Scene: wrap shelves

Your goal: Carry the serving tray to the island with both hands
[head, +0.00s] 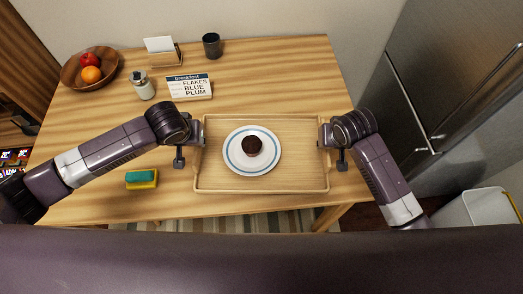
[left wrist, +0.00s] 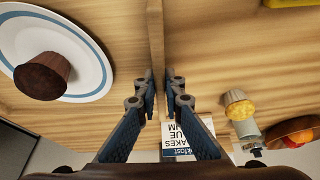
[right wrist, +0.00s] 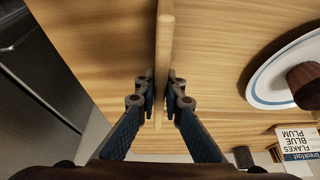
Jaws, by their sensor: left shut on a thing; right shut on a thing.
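The wooden serving tray (head: 215,180) lies at the front of the wooden table, or is held just over it; I cannot tell which. A white plate with a blue ring (head: 236,165) sits on it, with a dark muffin (head: 251,146) on the plate. My left gripper (head: 201,145) is shut on the tray's left wall, seen between the fingers in the left wrist view (left wrist: 157,85). My right gripper (head: 323,144) is shut on the right wall, which also shows in the right wrist view (right wrist: 164,60).
On the table (head: 275,75) stand a fruit bowl (head: 72,80), a jar (head: 143,86), a breakfast sign (head: 188,87), a napkin holder (head: 165,57) and a dark cup (head: 212,45). A sponge (head: 141,179) lies front left. A fridge (head: 440,85) and bin (head: 475,213) stand right.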

